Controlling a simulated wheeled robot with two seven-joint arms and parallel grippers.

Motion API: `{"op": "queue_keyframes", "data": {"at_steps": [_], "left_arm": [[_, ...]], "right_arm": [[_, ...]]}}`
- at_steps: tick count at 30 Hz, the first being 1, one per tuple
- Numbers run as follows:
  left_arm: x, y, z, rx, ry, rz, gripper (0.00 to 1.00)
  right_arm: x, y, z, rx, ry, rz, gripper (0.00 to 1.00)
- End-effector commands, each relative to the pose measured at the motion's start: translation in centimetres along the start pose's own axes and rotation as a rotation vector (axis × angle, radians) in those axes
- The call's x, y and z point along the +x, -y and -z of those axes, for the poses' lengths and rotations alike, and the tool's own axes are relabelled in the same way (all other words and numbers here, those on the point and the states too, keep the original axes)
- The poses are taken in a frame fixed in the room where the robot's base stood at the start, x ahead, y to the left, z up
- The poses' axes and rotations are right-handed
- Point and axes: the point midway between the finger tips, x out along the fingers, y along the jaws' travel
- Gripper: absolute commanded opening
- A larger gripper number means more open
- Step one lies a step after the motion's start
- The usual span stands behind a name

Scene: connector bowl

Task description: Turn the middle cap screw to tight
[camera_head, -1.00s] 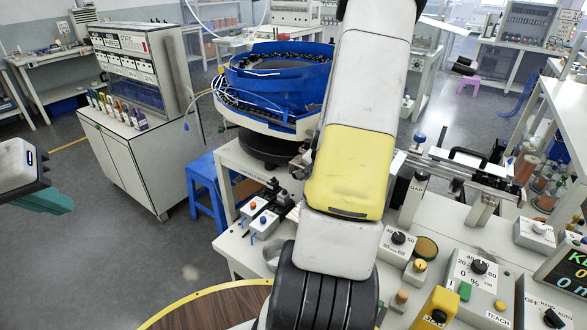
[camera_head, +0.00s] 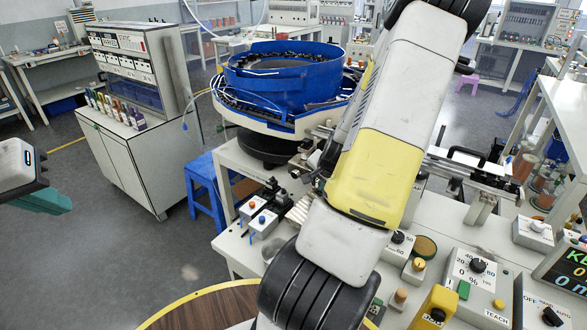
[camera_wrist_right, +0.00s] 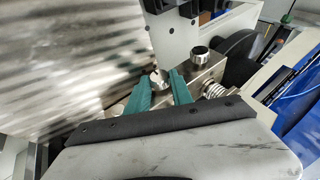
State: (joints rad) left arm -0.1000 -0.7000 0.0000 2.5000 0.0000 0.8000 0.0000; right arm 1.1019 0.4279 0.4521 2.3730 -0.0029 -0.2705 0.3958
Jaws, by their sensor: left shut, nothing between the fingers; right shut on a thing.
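In the right wrist view, my right gripper (camera_wrist_right: 161,88) has its green fingers shut on a small silver cap screw (camera_wrist_right: 160,76). The screw's rounded head shows between the fingertips; which screw of the row it is I cannot tell for sure. A second silver cap screw (camera_wrist_right: 201,56) stands upright on the metal block (camera_wrist_right: 208,74) to the right, apart from the fingers. In the head view my right arm hides the right gripper and the screws. My left gripper (camera_head: 52,200) is shut and empty over the floor at the far left.
A blue bowl feeder (camera_head: 285,75) stands just behind my right arm. A grey bracket plate (camera_wrist_right: 160,28) rises close behind the held screw, and a spring (camera_wrist_right: 213,90) sits to the right. Control boxes (camera_head: 472,280) crowd the bench's right side.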

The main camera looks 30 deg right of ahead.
Motion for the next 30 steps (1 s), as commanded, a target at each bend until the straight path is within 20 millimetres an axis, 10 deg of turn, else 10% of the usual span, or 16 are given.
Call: {"op": "queue_keyframes", "data": {"at_steps": [7,8,11,30], "left_arm": [[0.00,0.00,0.00,0.000,0.000,0.000,0.00],[0.00,0.00,0.00,0.000,0.000,0.000,0.00],[0.00,0.00,0.00,0.000,0.000,0.000,0.00],[0.00,0.00,0.00,0.000,0.000,0.000,0.00]], "right_arm": [[0.04,-0.09,-0.26,0.001,0.006,-0.002,0.00],[0.04,-0.09,-0.26,0.001,0.007,-0.002,0.29],[0.04,-0.08,-0.24,0.001,0.006,-0.002,0.48],[0.04,0.02,-0.03,-0.013,0.001,-0.035,0.48]]}}
